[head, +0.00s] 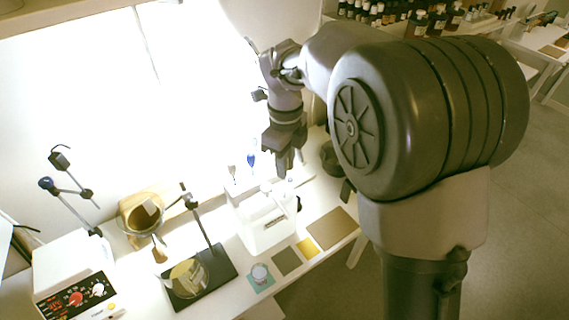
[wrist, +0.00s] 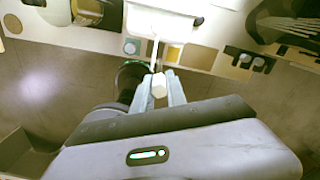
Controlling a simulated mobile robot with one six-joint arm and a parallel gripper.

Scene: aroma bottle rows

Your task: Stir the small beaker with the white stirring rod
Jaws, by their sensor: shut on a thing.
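The small beaker (head: 260,272) stands on a teal mat on the white bench, low in the middle of the head view. It also shows as a small round shape in the wrist view (wrist: 131,46). My gripper (head: 284,172) is high over the bench, beyond and above the beaker, pointing down. In the wrist view my gripper (wrist: 160,77) is shut on a pale end of the white stirring rod (wrist: 155,54). The rod extends away from the fingers toward a white rack (wrist: 185,8). I cannot tell whether the rod's far end touches the rack.
The white rack (head: 262,238) stands behind the beaker. A black-based stand (head: 222,277) and a white control box (head: 75,275) are to its left. Grey, yellow and brown mats (head: 332,228) lie flat to its right. Bottles (head: 418,25) line a bench at the back.

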